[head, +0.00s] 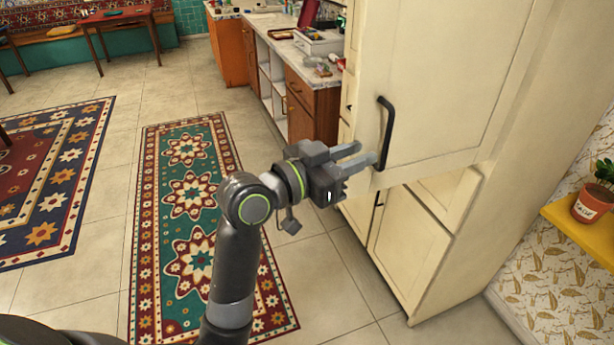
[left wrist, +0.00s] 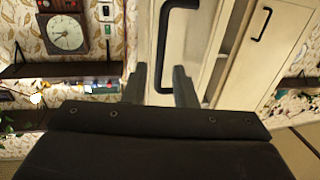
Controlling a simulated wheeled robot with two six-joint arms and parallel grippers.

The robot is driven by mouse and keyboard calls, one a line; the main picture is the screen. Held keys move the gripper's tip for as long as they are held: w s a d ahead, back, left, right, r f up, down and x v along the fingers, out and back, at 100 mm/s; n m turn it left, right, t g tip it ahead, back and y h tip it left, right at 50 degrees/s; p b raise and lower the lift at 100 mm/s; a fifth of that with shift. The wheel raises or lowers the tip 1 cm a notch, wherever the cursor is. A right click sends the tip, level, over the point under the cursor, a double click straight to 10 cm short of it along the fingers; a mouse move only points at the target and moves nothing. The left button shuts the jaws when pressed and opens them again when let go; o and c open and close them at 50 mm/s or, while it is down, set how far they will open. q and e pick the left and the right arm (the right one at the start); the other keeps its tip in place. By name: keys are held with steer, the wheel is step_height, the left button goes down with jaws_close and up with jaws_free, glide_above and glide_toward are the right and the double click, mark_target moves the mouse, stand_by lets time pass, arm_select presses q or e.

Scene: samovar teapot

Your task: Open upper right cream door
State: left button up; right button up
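The upper right cream door (head: 440,90) fills the upper right of the head view and bears a black bar handle (head: 386,130). The door looks ajar: its lower edge stands out from the cabinet, and a gap shows beside it in the left wrist view. My left gripper (head: 362,156) is open at the handle's lower end. In the left wrist view, the handle (left wrist: 164,50) reaches down between the two spread fingers (left wrist: 161,88). I cannot tell whether they touch it. My right gripper is out of view.
Lower cream doors (head: 410,245) lie under the upper door. A counter (head: 310,85) with small items stands behind. A yellow shelf (head: 585,230) with a potted plant (head: 594,201) is at the right. Tiled floor and a green-and-red rug (head: 190,190) are open at the left.

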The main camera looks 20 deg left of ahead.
arm_select(q)
steer(key=p+v, duration=0.2)
steer(key=v, duration=0.8)
stand_by(0.3)
